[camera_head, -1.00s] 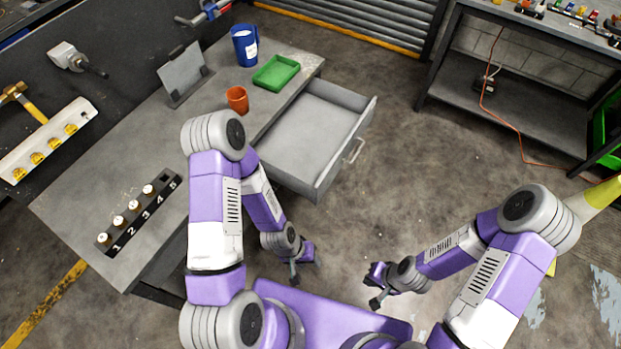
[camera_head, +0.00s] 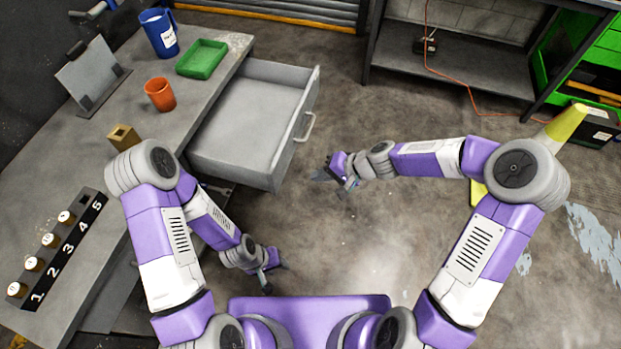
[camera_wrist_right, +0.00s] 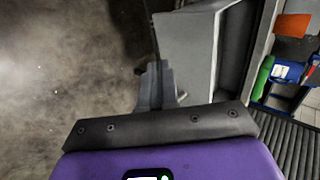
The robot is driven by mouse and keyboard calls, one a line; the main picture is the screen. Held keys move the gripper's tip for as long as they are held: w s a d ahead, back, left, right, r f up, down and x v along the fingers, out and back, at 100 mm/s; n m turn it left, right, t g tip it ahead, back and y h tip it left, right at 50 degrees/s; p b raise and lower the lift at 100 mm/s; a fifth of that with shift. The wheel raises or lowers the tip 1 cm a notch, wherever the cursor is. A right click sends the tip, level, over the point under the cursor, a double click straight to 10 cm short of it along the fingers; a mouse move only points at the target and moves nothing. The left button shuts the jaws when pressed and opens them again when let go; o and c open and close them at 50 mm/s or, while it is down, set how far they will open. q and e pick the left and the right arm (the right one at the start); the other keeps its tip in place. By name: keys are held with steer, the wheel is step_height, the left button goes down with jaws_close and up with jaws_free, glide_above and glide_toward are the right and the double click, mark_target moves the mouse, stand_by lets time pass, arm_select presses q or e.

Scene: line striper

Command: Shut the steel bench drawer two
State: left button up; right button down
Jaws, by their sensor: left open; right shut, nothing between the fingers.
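The steel bench drawer (camera_head: 240,128) is pulled out from the bench, empty, with a bar handle (camera_head: 306,127) on its right-hand front. In the head view my right gripper (camera_head: 332,178) is shut and empty, below and to the right of the drawer's front, apart from the handle. In the right wrist view the gripper fingers (camera_wrist_right: 155,85) show near the grey drawer (camera_wrist_right: 187,60), which fills the upper middle. My left gripper (camera_head: 272,275) is open and empty, low over the floor beside the bench, away from the drawer. Any drawer number is not visible.
The bench top (camera_head: 130,110) holds an orange cup (camera_head: 160,95), green tray (camera_head: 202,59), blue container (camera_head: 160,33), tan block (camera_head: 123,137) and a numbered rack (camera_head: 68,248). A dark shelf unit (camera_head: 455,72) stands at the back right.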

steer(key=x, duration=0.3)
steer(key=r+b+x, duration=0.1)
steer(key=x, duration=0.3)
steer(key=a+b+x, duration=0.1)
steer(key=x, duration=0.2)
steer(key=shift+w+a, duration=0.2)
steer(key=shift+a, duration=0.05)
steer(key=shift+w+a, duration=0.2)
steer(key=shift+a, duration=0.3)
